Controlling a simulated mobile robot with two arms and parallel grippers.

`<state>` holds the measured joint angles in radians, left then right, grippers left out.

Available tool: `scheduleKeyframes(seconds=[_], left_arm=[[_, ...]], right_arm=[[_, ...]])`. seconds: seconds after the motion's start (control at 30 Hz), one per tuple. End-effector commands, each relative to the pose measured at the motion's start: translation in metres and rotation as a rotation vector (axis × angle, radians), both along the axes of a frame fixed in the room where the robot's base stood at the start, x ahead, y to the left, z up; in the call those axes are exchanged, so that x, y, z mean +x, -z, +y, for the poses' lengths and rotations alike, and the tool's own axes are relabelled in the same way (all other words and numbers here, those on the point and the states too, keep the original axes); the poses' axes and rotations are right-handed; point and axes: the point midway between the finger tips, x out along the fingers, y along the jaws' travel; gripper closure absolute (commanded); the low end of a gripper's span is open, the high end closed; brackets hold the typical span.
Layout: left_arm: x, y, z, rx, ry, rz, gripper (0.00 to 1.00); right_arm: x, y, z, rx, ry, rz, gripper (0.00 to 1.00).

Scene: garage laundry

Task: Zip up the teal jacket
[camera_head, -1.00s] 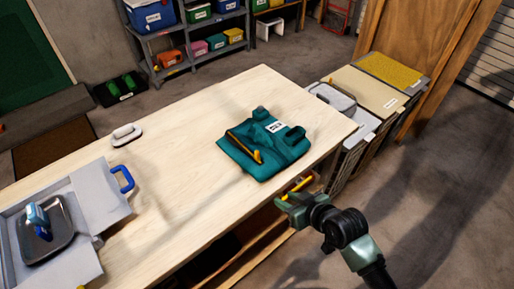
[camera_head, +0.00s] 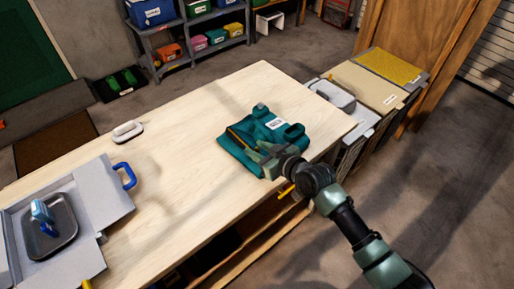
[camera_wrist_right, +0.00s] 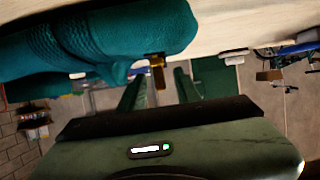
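The teal jacket (camera_head: 290,137) lies folded on the wooden table, with a white label and a yellow zip line along its left part. My right gripper (camera_head: 257,157) is over the jacket's near edge and hides part of the zip. In the right wrist view, the two fingers of my right gripper (camera_wrist_right: 160,82) are apart. A small gold zip pull (camera_wrist_right: 157,70) shows between the fingertips, at the edge of the teal cloth (camera_wrist_right: 110,40). I cannot tell whether a finger touches it. My left gripper is out of view.
The wooden table (camera_head: 180,175) is clear left of the jacket. A white iron-like object (camera_head: 127,131) stands at its far edge. Bins (camera_head: 365,85) stand beyond the table's right end.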

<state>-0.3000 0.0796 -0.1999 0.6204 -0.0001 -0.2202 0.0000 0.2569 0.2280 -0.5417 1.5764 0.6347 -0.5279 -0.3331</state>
Motion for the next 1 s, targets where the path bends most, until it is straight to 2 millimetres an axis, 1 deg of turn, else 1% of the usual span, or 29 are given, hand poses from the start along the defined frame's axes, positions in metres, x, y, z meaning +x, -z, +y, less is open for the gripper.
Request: scheduleKeyframes(seconds=[0.3, 0.37, 0.4, 0.43, 1.0], left_arm=[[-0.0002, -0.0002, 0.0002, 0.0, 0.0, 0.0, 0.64], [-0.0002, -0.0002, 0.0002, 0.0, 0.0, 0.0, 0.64], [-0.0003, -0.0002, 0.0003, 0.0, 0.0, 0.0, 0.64], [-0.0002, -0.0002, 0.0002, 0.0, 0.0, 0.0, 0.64], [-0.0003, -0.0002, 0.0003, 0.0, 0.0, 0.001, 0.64]], right_arm=[[0.002, 0.0017, 0.0019, -0.001, 0.0, 0.001, 0.67], [0.002, 0.0017, 0.0019, -0.001, 0.0, 0.001, 0.84], [0.002, 0.0017, 0.0019, -0.001, 0.0, 0.001, 0.95], [0.002, 0.0016, 0.0018, -0.001, 0.0, 0.001, 1.0], [0.0019, 0.0018, 0.0015, -0.001, 0.0, 0.001, 1.0]])
